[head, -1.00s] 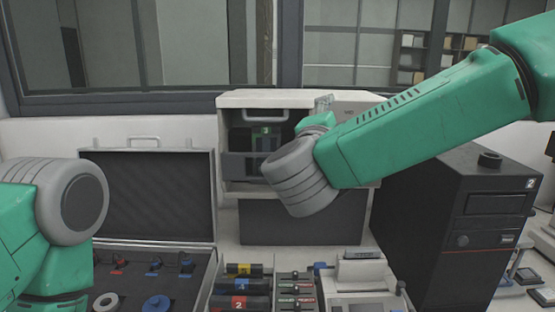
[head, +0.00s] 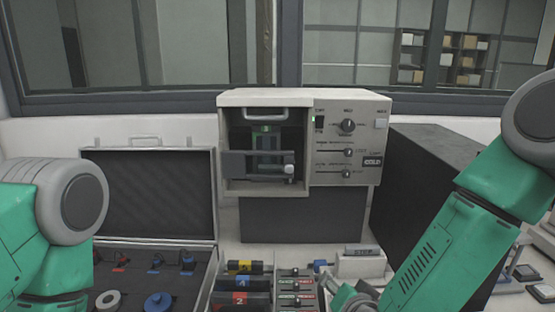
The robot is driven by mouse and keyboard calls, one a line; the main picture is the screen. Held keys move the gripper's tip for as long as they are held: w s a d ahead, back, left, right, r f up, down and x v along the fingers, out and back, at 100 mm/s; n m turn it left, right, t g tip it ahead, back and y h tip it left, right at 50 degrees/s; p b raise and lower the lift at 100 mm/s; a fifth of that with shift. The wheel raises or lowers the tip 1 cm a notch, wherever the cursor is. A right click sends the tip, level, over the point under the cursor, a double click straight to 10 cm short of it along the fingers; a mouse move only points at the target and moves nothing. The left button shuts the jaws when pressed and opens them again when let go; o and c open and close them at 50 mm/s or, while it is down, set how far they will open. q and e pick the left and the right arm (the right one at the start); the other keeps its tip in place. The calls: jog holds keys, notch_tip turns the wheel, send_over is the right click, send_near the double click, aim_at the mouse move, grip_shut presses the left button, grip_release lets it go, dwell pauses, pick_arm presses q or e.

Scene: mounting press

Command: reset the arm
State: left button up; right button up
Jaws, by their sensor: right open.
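My right arm (head: 455,245) is folded down at the right side of the head view. Its gripper (head: 352,298) is at the bottom edge, low over the small bench items and partly cut off; it is open, and I see nothing held in it. My left arm (head: 35,230) is bent at the left edge, and its gripper is out of view. The mounting press (head: 350,150), a beige box with knobs and sliders, stands at the back centre. Its open chamber (head: 262,150) is in full view, well away from my right gripper.
An open black case (head: 150,190) with several small parts stands at the left. Numbered dark blocks (head: 240,283) and a slider unit (head: 296,285) lie front centre. A black tower unit (head: 405,190) stands right, partly hidden by my right arm. Small items (head: 525,272) lie far right.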

jog(key=s+d+f+n+g, duration=0.2)
jog(key=s+d+f+g, duration=0.1)
jog(key=s+f, duration=0.4)
jog(key=s+d+f+n+g, duration=0.1)
jog(key=s+d+f+g, duration=0.1)
jog(key=s+d+f, duration=0.35)
jog(key=s+d+f+n+g+b, duration=0.15)
jog(key=s+d+f+g, duration=0.25)
jog(key=s, duration=0.8)
jog(key=s+d+f+n+g, duration=0.2)
jog(key=s+d+f+g, duration=0.2)
jog(key=s, duration=0.7)
notch_tip(320, 180, down, 12)
jog(key=w+a+t+b, duration=0.1)
jog(key=w+b, duration=0.1)
jog(key=b, duration=0.9)
jog(key=shift+w+a+h+b, duration=0.2)
jog(key=shift+h+b, duration=0.1)
jog(key=shift+b, duration=0.1)
jog(key=shift+s+r+n, duration=0.1)
jog(key=shift+n, duration=0.15)
